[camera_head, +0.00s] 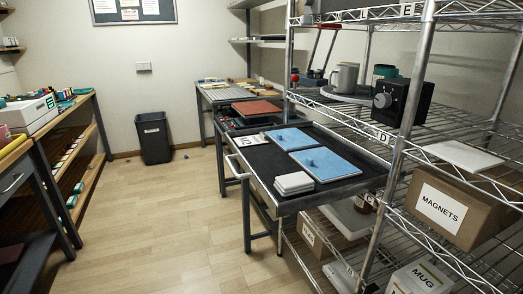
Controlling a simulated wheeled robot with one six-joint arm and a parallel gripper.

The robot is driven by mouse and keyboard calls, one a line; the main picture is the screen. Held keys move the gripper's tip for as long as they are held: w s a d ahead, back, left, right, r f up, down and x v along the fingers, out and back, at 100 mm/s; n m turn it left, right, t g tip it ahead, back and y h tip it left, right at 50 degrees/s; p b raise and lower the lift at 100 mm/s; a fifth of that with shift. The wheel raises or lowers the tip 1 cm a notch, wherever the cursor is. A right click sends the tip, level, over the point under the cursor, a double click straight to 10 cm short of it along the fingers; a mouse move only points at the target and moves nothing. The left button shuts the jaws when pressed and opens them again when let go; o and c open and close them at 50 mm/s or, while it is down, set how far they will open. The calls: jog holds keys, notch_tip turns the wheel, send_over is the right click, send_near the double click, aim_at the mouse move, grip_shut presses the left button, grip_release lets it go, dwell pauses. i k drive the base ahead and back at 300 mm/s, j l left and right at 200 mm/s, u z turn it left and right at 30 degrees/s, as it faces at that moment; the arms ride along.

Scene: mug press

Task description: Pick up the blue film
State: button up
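Two flat blue sheets lie on the dark top of a metal-rimmed table (256,163) right of the middle. The farther blue sheet (291,141) and the nearer blue sheet (335,168) lie side by side. Either could be the blue film; I cannot tell which. A stack of white squares (294,182) sits at the table's near left, beside the nearer sheet. A white label card (251,139) lies left of the farther sheet. My gripper is not in view.
A black bin (153,138) stands by the back wall. The wooden floor (165,220) left of the table is clear.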

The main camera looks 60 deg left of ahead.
aim_at(325, 165)
jog(key=u, duration=1.65)
